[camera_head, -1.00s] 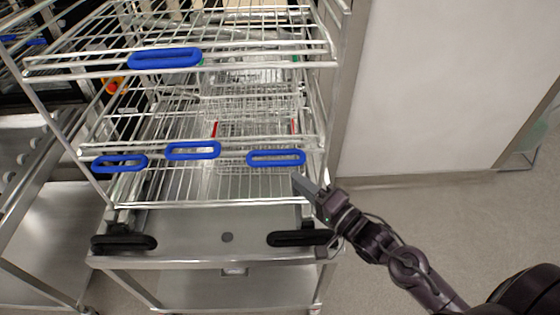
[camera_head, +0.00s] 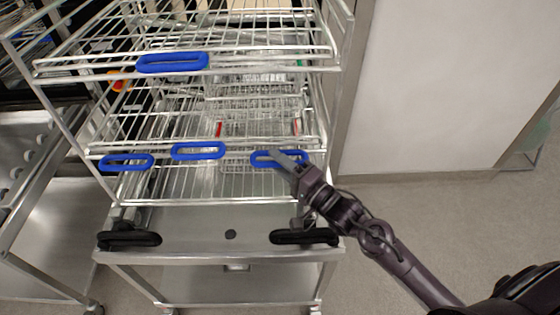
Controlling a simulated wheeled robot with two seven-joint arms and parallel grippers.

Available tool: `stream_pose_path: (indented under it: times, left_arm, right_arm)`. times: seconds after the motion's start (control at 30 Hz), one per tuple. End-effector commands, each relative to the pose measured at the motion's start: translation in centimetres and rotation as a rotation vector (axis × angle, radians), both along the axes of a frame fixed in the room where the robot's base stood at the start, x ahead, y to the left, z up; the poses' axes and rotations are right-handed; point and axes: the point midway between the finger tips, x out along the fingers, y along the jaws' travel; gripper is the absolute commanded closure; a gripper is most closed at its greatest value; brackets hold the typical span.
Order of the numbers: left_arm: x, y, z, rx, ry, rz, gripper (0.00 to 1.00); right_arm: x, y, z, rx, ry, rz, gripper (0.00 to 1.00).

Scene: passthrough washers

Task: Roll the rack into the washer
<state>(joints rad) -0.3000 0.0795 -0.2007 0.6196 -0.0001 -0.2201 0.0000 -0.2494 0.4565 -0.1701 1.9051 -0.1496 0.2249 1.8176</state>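The wire rack (camera_head: 240,185) stands on a steel cart (camera_head: 200,220) and has several shelves. Blue handles sit on its front: one on the upper shelf (camera_head: 172,62) and, lower down, a left one (camera_head: 126,162), a middle one (camera_head: 198,151) and a right one (camera_head: 262,158). My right gripper (camera_head: 284,158) is at the lower right blue handle, its fingers overlapping it in the view. Whether it touches or grips the handle, and whether it is open, I cannot tell. My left gripper is not in view. The washer's opening seems to lie behind the rack, mostly hidden.
The cart has two black handles, left (camera_head: 130,240) and right (camera_head: 304,237). Another steel cart or table (camera_head: 50,220) stands at the left. A pale wall panel (camera_head: 450,80) is at the right, with open floor (camera_head: 470,225) below it.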

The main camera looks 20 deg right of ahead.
Motion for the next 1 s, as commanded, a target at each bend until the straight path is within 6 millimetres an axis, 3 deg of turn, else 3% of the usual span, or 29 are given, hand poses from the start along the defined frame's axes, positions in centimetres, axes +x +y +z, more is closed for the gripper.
stream_pose_path:
  times: [0.17,0.43,0.77,1.0]
  left_arm:
    - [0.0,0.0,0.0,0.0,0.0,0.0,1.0]
    - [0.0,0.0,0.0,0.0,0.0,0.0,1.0]
    - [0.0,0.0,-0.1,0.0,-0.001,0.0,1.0]
    - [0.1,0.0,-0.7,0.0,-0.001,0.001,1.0]
  right_arm:
    - [0.0,0.0,0.0,0.0,0.001,0.0,0.67]
    - [0.0,0.0,-0.1,0.0,0.001,0.0,1.0]
    - [0.1,-0.1,-0.1,0.0,0.001,0.0,1.0]
    - [2.5,-0.8,-0.1,-0.001,-0.002,-0.003,1.0]
